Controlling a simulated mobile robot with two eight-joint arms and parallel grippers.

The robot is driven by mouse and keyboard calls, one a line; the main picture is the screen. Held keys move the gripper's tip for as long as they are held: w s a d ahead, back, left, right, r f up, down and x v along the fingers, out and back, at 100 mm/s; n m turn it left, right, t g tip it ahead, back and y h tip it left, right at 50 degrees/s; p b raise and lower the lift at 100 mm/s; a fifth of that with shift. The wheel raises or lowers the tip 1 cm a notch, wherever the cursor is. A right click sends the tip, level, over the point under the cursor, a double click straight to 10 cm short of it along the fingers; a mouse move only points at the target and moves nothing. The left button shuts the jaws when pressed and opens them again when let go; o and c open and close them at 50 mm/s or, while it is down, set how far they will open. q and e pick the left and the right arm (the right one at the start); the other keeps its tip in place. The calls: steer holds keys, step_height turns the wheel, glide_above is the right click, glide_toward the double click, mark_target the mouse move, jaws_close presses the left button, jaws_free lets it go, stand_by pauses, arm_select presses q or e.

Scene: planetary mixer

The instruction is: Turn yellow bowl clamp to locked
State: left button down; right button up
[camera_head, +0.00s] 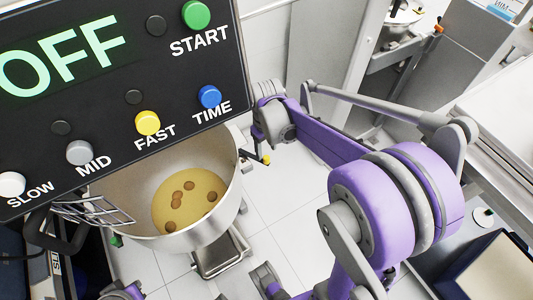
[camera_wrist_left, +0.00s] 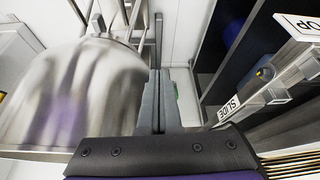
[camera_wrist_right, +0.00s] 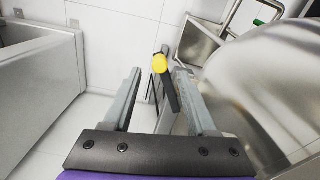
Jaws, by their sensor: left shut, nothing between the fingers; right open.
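The yellow-tipped clamp lever (camera_head: 265,160) sticks out at the right side of the steel mixer bowl (camera_head: 232,195). In the right wrist view, its round yellow knob (camera_wrist_right: 159,62) and black arm show just beyond and between my right fingertips (camera_wrist_right: 157,78). My right gripper (camera_head: 262,135) is open around empty space, close to the lever; its fingers are mostly hidden in the head view. I cannot tell whether they touch the lever. In the left wrist view my left gripper (camera_wrist_left: 160,75) is shut and empty, beside the bowl (camera_wrist_left: 75,95).
The control panel (camera_head: 110,80) reads OFF and hides part of the bowl. A wire guard (camera_head: 95,212) is at the bowl's left, and several brown lumps lie in yellow contents. The stand foot (camera_head: 220,255) is below. White floor (camera_head: 285,210) is open to the right.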

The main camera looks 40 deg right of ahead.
arm_select(q)
steer(key=shift+r+p, duration=0.3)
steer(key=shift+r, duration=0.15)
arm_select(e)
step_height(320, 180, up, 6)
steer(key=shift+f, duration=0.1)
